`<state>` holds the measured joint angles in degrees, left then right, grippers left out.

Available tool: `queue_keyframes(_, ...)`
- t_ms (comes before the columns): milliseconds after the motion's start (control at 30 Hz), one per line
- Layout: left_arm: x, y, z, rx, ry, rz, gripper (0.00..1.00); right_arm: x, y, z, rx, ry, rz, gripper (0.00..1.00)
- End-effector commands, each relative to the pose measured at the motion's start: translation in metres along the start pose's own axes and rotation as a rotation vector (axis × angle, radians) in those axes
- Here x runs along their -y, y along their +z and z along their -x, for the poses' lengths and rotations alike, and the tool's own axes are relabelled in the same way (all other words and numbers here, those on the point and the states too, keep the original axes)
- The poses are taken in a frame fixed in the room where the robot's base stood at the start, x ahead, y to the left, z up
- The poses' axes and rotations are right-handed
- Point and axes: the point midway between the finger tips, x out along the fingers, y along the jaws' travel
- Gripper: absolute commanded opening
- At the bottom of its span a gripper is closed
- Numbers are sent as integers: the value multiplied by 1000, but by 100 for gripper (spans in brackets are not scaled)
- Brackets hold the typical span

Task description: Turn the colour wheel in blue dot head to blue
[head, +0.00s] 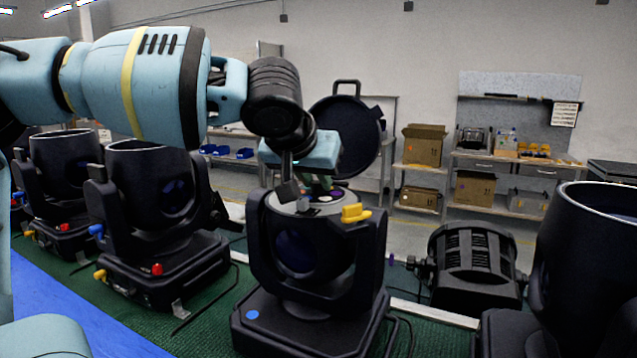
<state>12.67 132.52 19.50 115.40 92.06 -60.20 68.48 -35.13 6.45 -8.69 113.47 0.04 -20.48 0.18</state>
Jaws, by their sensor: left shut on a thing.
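The blue dot head (315,260) is the black moving-head lamp in the middle, with a round blue dot (252,314) on its base. Its round lid (346,138) stands open behind it. The colour wheel (338,196) shows in part in the open top, with a purple patch visible; most of it is hidden by my gripper. My left gripper (322,185) reaches down into the open top from above and is shut at the wheel. Which part it grips and which colour is in the light path cannot be made out. My right gripper is not in view.
A yellow knob (355,213) sticks up at the head's right rim. Other black lamps stand at left (150,190) and right (600,260). A squat black lamp (472,265) sits behind right. Shelves with cardboard boxes (424,145) line the back wall.

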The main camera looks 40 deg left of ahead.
Motion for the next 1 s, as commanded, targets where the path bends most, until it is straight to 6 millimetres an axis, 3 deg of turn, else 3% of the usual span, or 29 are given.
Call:
queue_keyframes(400, -2, 1, -1, 4, -111, 111, 0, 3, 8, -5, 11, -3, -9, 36)
queue_keyframes(900, -2, 0, 0, 4, -119, 123, 0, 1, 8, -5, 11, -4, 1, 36)
queue_keyframes(933, -2, 0, 0, 4, -119, 123, 25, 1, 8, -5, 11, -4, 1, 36)
queue_keyframes(1000, -2, 0, 0, 3, -119, 123, 34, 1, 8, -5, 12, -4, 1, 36)
